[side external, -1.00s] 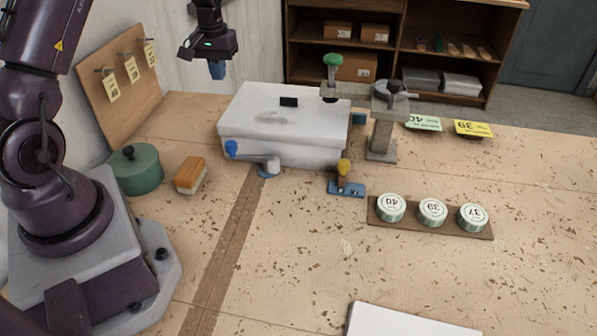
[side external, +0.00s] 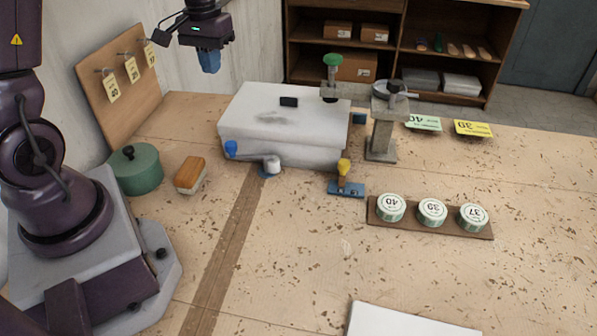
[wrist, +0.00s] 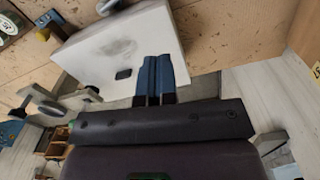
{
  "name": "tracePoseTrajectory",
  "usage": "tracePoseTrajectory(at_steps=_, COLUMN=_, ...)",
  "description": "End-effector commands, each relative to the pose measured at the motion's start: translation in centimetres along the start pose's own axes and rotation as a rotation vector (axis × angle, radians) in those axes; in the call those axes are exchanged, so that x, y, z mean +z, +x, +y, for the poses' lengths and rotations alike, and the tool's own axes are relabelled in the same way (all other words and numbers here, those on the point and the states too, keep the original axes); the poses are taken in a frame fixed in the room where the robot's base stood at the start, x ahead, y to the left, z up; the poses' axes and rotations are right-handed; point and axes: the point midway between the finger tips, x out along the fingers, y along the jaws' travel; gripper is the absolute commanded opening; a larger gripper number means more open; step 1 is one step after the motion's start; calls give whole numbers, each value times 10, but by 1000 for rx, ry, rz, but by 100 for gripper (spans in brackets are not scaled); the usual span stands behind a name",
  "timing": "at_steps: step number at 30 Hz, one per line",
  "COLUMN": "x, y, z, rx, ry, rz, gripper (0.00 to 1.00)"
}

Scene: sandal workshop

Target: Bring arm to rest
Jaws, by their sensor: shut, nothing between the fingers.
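My gripper (side external: 209,62) hangs in the air at the upper left of the side view, above and behind the left end of the white box-shaped machine (side external: 270,110). Its blue fingers are shut together with nothing between them. In the wrist view the shut blue fingers (wrist: 153,78) point toward the white machine (wrist: 115,45), apart from it.
A green lidded pot (side external: 136,172) and a wooden brush (side external: 190,175) stand left. The tag board (side external: 118,85) is close to my arm. Right are a stamp (side external: 345,180), a post-mounted press (side external: 383,125) and a tray of round tins (side external: 431,219).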

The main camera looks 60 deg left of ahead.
Motion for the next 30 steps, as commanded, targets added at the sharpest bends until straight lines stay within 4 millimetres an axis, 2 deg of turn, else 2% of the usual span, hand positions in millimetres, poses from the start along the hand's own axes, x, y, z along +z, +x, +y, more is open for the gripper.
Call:
tracePoseTrajectory(at_steps=1, x=18, y=-17, z=14, rx=6, ry=49, rz=29, gripper=0)
tracePoseTrajectory(at_steps=6, x=76, y=-56, z=46, rx=23, ry=200, rz=118, gripper=0)
tracePoseTrajectory(at_steps=12, x=145, y=-84, z=68, rx=50, ry=380, rz=249, gripper=0)
tracePoseTrajectory(at_steps=15, x=173, y=-93, z=74, rx=68, ry=459, rz=319, gripper=0)
tracePoseTrajectory(at_steps=18, x=192, y=-100, z=78, rx=89, ry=520, rz=384, gripper=0)
tracePoseTrajectory(at_steps=21, x=203, y=-109, z=82, rx=111, ry=560, rz=440, gripper=0)
tracePoseTrajectory(at_steps=25, x=208, y=-118, z=86, rx=131, ry=588, rz=484, gripper=0)
tracePoseTrajectory(at_steps=30, x=209, y=-118, z=87, rx=133, ry=595, rz=483, gripper=0)
